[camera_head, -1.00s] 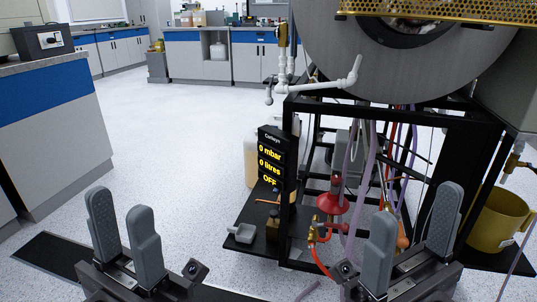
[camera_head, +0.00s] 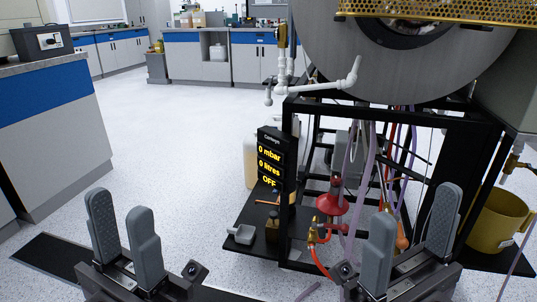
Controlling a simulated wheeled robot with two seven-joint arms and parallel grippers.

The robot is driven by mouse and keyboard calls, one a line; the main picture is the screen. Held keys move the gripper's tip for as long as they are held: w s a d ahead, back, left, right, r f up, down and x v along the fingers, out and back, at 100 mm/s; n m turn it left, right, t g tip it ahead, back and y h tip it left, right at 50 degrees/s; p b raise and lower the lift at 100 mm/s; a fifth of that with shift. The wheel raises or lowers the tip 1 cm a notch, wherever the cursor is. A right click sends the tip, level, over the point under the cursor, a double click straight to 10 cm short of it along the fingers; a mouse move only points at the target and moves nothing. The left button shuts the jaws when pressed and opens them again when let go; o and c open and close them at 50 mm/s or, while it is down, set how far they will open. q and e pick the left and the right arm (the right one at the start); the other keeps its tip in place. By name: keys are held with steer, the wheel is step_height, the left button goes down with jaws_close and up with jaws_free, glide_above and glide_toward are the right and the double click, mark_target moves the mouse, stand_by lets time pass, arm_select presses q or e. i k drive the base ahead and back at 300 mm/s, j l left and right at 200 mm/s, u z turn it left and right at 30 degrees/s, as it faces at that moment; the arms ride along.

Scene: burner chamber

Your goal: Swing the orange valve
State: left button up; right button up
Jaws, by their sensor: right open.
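An orange lever (camera_head: 267,202) shows low on the rig, above a small brass-coloured body (camera_head: 272,228) beside the display. Another orange part (camera_head: 402,236) shows between the fingers of my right gripper in the picture, partly hidden by the near finger. I cannot tell which of the two is the orange valve. My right gripper (camera_head: 416,204) is open, and I see nothing held in it; its distance to the orange part is unclear. My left gripper (camera_head: 119,203) has its fingers apart and is empty, over the floor left of the rig.
The black rig frame (camera_head: 375,113) carries a large grey drum (camera_head: 400,75). A display (camera_head: 270,160) reads 0 mbar, 0 litres, OFF. A red funnel-like part (camera_head: 332,203), hoses and a yellow bucket (camera_head: 497,220) crowd the lower right.

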mark_target(402, 243)
steer(key=z, duration=0.95)
